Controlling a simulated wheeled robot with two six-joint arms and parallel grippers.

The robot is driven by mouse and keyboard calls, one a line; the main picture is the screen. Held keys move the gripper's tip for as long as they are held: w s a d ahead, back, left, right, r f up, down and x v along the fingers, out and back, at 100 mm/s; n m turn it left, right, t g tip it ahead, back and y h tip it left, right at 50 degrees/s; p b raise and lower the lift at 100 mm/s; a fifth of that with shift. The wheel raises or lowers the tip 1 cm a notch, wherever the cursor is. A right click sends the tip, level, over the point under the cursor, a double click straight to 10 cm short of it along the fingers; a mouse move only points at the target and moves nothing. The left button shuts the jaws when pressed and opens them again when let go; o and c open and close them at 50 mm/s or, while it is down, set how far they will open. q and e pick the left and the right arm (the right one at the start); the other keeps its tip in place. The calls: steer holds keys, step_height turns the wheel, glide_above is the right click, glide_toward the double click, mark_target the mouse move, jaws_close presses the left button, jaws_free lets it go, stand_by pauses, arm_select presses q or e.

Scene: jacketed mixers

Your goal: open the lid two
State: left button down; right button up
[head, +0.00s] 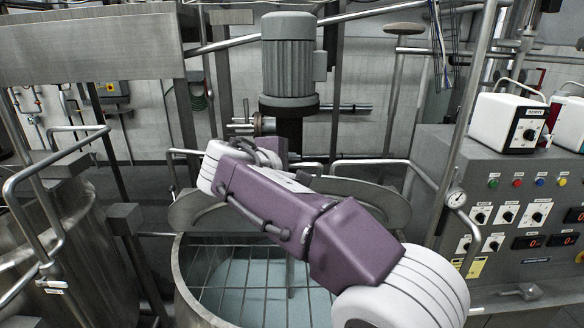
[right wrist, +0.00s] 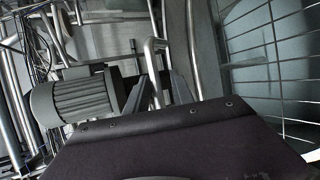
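In the head view, the open mixing vessel (head: 183,285) stands in the middle, with a wire grid (head: 240,285) across its mouth. Behind the mouth are two lid sections, left (head: 187,212) and right (head: 392,207), both tilted up. My right arm crosses in front of them and hides their middle. A bent metal handle (right wrist: 155,45) shows in the right wrist view. My right gripper (right wrist: 158,80) has its two dark fingers close on either side of this handle and looks shut on it. In the head view this gripper is hidden behind my wrist. My left gripper is out of view.
A grey motor (head: 288,55) stands above the vessel, close beside my right gripper; it also shows in the right wrist view (right wrist: 75,100). A control cabinet (head: 500,170) stands at right. Another steel vessel (head: 90,265) and bent rails (head: 50,160) are at left.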

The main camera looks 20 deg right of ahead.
steer(key=shift+w, duration=0.1)
steer(key=b+v, duration=0.1)
steer(key=v, duration=0.8)
steer(key=shift+b, duration=0.4)
steer(key=shift+d, duration=0.1)
steer(key=shift+f, duration=0.1)
